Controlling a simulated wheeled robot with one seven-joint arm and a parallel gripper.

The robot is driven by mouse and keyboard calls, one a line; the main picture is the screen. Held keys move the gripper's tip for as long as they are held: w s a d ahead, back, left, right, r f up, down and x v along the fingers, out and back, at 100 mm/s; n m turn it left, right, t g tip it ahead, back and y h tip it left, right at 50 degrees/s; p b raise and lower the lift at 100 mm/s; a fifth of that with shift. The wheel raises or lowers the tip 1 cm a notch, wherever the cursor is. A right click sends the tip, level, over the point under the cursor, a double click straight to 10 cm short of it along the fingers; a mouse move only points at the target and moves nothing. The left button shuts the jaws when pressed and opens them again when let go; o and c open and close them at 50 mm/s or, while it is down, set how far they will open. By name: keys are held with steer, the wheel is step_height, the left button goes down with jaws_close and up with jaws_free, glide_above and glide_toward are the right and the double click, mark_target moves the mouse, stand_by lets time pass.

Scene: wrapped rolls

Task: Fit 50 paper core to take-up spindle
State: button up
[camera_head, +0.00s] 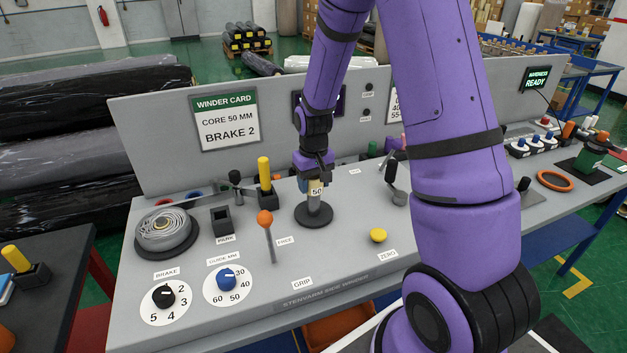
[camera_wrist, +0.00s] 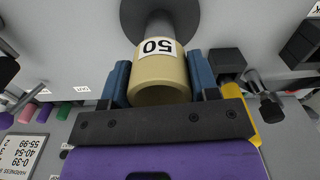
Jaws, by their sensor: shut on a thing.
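The tan paper core (camera_head: 316,191), labelled 50, is held upright by my gripper (camera_head: 316,180) right over the take-up spindle. The spindle is a grey post on a round dark base (camera_head: 314,219). In the wrist view, my gripper (camera_wrist: 160,85) has its blue fingers shut on both sides of the core (camera_wrist: 165,78). The core lines up with the grey spindle post (camera_wrist: 158,24), which shows beyond its far end. The core's lower end meets or overlaps the post; how far it is around it is hidden.
The winder card (camera_head: 227,119) reads CORE 50 MM, BRAKE 2. The brake knob (camera_head: 163,296), guide knob (camera_head: 227,280), orange-topped lever (camera_head: 266,222) and yellow zero button (camera_head: 378,235) are nearby. A yellow-handled tool (camera_head: 264,173) stands left of my gripper; a wound roll (camera_head: 165,230) lies farther left.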

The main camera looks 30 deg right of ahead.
steer(key=shift+f, duration=3.5)
steer(key=o, duration=1)
steer(key=shift+o, duration=0.2)
steer(key=shift+r, duration=0.1)
step_height(320, 180, up, 11)
steer(key=shift+f, duration=0.15)
step_height(320, 180, up, 10)
steer(key=t, duration=0.1)
glide_above(314, 201)
steer(key=s+a, duration=0.1)
steer(key=s, duration=0.1)
steer(key=s+a+r+t, duration=0.2)
steer(key=s+r, duration=0.4)
steer(key=r, duration=0.2)
steer(key=s+a+r+t, duration=0.1)
steer(key=s+r, duration=0.3)
steer(key=s, duration=0.4)
steer(key=s+a+r+n+t, duration=0.1)
steer(key=s+a+r, duration=0.1)
steer(key=s, duration=0.6)
steer(key=shift+r, duration=0.9)
